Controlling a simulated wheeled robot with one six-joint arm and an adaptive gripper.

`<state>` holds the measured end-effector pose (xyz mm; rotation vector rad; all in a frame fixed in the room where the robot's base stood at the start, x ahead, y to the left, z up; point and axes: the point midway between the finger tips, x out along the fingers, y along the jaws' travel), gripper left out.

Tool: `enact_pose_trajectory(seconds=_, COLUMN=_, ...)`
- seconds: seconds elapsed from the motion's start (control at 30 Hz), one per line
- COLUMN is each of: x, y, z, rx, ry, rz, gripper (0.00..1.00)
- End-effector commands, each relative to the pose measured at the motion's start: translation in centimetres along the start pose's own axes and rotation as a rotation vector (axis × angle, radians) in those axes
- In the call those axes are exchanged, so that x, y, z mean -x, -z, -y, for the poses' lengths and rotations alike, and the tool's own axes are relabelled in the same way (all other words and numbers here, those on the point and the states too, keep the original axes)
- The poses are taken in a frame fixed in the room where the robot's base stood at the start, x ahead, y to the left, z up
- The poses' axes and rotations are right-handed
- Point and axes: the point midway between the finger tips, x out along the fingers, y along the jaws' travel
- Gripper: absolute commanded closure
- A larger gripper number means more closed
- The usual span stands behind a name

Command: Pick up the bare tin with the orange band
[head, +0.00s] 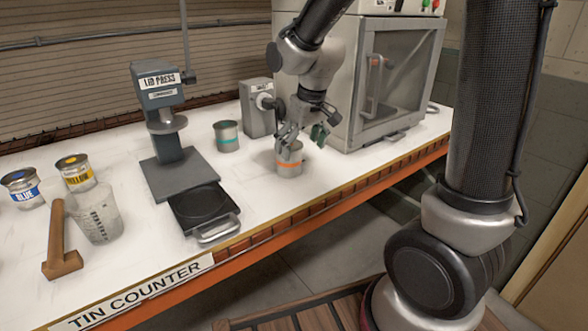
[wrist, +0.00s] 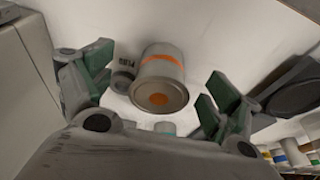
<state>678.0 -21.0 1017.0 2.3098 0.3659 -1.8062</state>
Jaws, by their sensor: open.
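The bare grey tin with the orange band (head: 289,168) stands upright on the white counter, near its front edge. In the wrist view the tin (wrist: 162,72) lies between the two green-padded fingers, with an orange disc on the end facing the camera. My gripper (head: 302,137) is just above and around the tin's top in the head view, and part of the rim is hidden by a finger. In the wrist view my gripper (wrist: 157,72) is open, with a visible gap on each side of the tin.
A grey dispenser (head: 257,112) is behind my gripper, and a glass-doored cabinet (head: 392,85) is at right. The lid press (head: 165,120) and its black plate (head: 203,207) are left.

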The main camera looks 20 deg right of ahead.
Motion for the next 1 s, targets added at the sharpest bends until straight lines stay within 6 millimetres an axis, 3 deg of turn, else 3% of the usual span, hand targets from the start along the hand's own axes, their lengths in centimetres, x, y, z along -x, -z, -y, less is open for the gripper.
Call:
enact_pose_trajectory(seconds=0.1, x=0.5, y=2.8, z=-0.1, rx=0.002, ry=-0.001, rz=-0.089, gripper=0.1)
enact_pose_trajectory(seconds=0.23, x=0.6, y=4.1, z=-0.1, rx=0.004, ry=-0.002, rz=-0.137, gripper=0.1)
enact_pose_trajectory(seconds=0.47, x=-1.7, y=4.5, z=-0.1, rx=0.007, ry=-0.003, rz=-0.146, gripper=0.1)
enact_pose_trajectory(seconds=0.8, x=-6.5, y=4.6, z=0.5, rx=0.007, ry=-0.003, rz=-0.146, gripper=0.1)
enact_pose_trajectory(seconds=1.0, x=-7.0, y=4.8, z=0.5, rx=0.006, ry=-0.003, rz=-0.149, gripper=0.1)
